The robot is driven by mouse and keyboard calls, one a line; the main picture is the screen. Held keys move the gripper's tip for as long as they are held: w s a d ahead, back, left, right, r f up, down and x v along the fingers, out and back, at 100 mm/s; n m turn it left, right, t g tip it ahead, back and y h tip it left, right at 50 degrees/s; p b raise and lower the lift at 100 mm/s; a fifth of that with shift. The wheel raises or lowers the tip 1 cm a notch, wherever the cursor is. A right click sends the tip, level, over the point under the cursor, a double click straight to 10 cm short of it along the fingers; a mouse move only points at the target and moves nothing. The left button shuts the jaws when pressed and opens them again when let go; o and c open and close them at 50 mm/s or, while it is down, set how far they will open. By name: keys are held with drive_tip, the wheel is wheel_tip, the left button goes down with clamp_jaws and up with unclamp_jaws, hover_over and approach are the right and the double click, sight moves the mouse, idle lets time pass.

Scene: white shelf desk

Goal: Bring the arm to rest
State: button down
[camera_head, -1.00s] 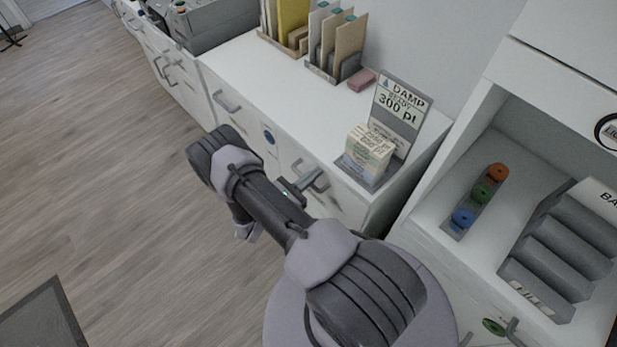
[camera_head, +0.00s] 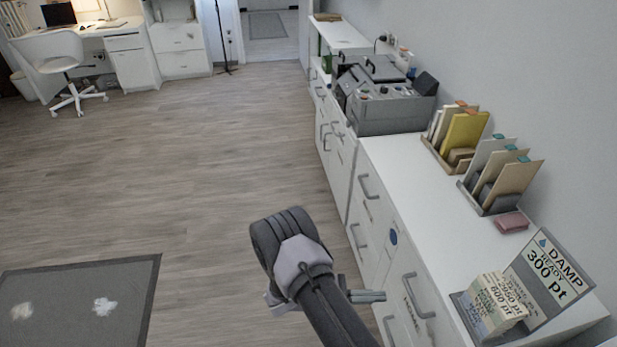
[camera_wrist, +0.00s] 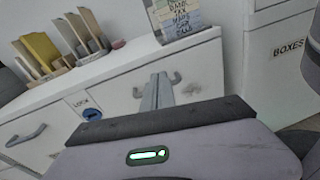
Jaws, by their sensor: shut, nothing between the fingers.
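My arm reaches up from the bottom edge of the head view, in front of the white drawer cabinet (camera_head: 405,235). My gripper (camera_head: 376,296) shows beside the arm, its fingers pointing right toward the drawer fronts. In the wrist view the fingers of my gripper (camera_wrist: 158,90) are together and empty, with drawer handles behind them. I cannot tell how far the fingertips are from the drawers.
On the cabinet stand a DAMP sign (camera_head: 552,268), a block of printed paper (camera_head: 495,303), a pink block (camera_head: 511,222), board holders (camera_head: 500,178) and a grey machine (camera_head: 388,100). A grey mat (camera_head: 65,300) lies left. The wooden floor between is clear.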

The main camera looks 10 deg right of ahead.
wheel_tip(320, 180, up, 12)
drive_tip(key=a+m+g+y, duration=0.2)
drive_tip(key=m+g+y, duration=0.1)
drive_tip(key=m+y, duration=0.3)
drive_tip(key=s+a+r+m+t+y, duration=0.3)
drive_tip(key=s+a+r+m+y, duration=0.1)
drive_tip(key=r, duration=0.4)
drive_tip(key=s+a+r+m+t+y, duration=0.3)
drive_tip(key=s+r+m+t+y, duration=0.1)
drive_tip(key=r, duration=0.4)
drive_tip(key=s+a+r+m+t+y, duration=0.3)
drive_tip(key=s+a+r+m+y, duration=0.1)
drive_tip(key=r, duration=0.4)
drive_tip(key=shift+s+a+m+t+y, duration=0.2)
drive_tip(key=shift+a+m+t+y, duration=0.25)
drive_tip(key=shift+m, duration=0.55)
drive_tip(key=shift+d, duration=0.1)
